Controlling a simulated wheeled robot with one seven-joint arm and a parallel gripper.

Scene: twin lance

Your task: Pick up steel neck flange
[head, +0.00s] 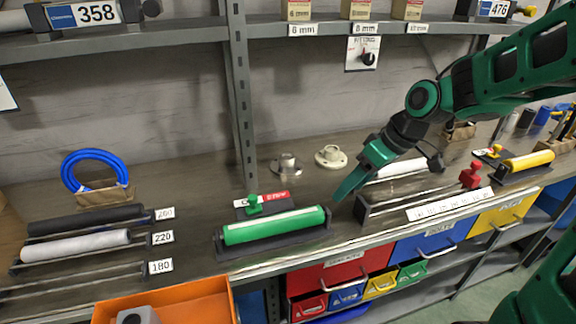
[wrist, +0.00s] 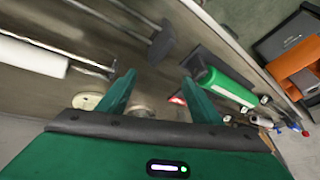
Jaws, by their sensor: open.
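The steel neck flange (head: 286,164) is a grey metal ring with a raised neck. It rests on the back part of the bench, beside the shelf upright. My gripper (head: 343,196) is open and empty, to the right of the flange and nearer the front edge, above the bench. In the wrist view my two green fingers (wrist: 158,78) are spread apart. A metallic round piece (wrist: 140,111), apparently the steel flange, shows low between them, partly hidden by the gripper body. A cream flange (head: 331,156) lies right of the steel one; it also shows in the wrist view (wrist: 88,101).
A green roller (head: 275,226) lies in a dark cradle in front of the flange, with a green knobbed stand (head: 254,205) behind it. A rack with a white roller (head: 402,167) stands to the right. The shelf upright (head: 240,95) rises at the back.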

